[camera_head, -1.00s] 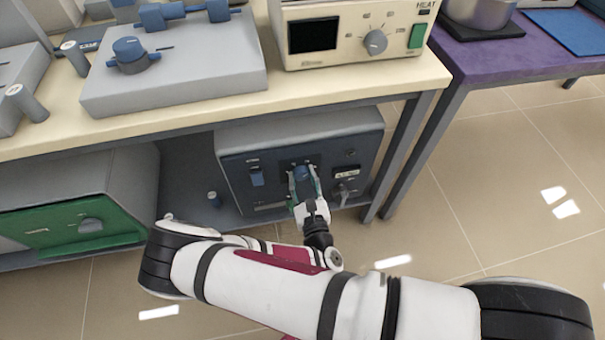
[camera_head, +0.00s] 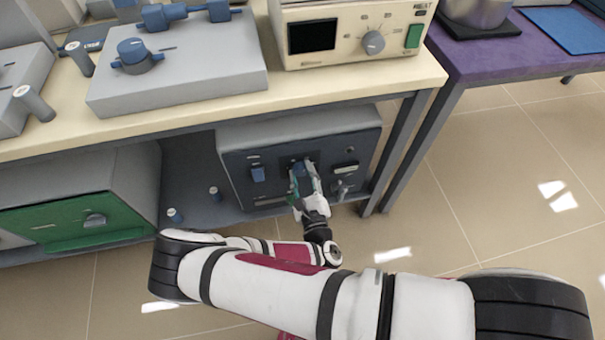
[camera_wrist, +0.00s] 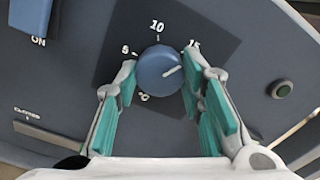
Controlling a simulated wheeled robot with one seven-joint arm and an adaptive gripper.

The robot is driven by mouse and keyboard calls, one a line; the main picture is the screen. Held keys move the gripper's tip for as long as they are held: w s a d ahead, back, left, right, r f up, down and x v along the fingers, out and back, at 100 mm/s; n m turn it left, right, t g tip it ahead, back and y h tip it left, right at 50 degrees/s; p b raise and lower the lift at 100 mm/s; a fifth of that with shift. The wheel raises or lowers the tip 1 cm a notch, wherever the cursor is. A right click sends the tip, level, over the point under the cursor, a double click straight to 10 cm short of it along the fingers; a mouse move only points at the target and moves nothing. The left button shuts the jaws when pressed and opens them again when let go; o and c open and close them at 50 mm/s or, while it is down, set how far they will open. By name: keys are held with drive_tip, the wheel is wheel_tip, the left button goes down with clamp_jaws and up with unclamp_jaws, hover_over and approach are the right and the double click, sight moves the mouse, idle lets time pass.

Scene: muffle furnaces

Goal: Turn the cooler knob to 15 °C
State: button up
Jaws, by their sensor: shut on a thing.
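The cooler (camera_head: 352,143) stands on the shelf under the bench, its dark front panel facing me. Its round blue knob (camera_wrist: 158,68) shows in the wrist view, inside a dial marked 10 at the top, 5 at the left and 15 at the upper right. The knob's white pointer line is toward the right, slightly upward, a little below the 15 label. My gripper (camera_wrist: 158,86) is shut on the knob, one green-padded finger on each side. The right finger covers part of the dial near 15. In the head view my gripper (camera_head: 304,172) hides most of the knob.
A green-fronted box (camera_head: 75,212) stands left on the shelf. The bench top (camera_head: 200,108) overhangs the cooler.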

drive_tip(key=o, duration=1.1)
drive_tip(key=shift+o, duration=0.2)
drive_tip(key=v, duration=1.2)
drive_tip(key=shift+r, duration=0.1)
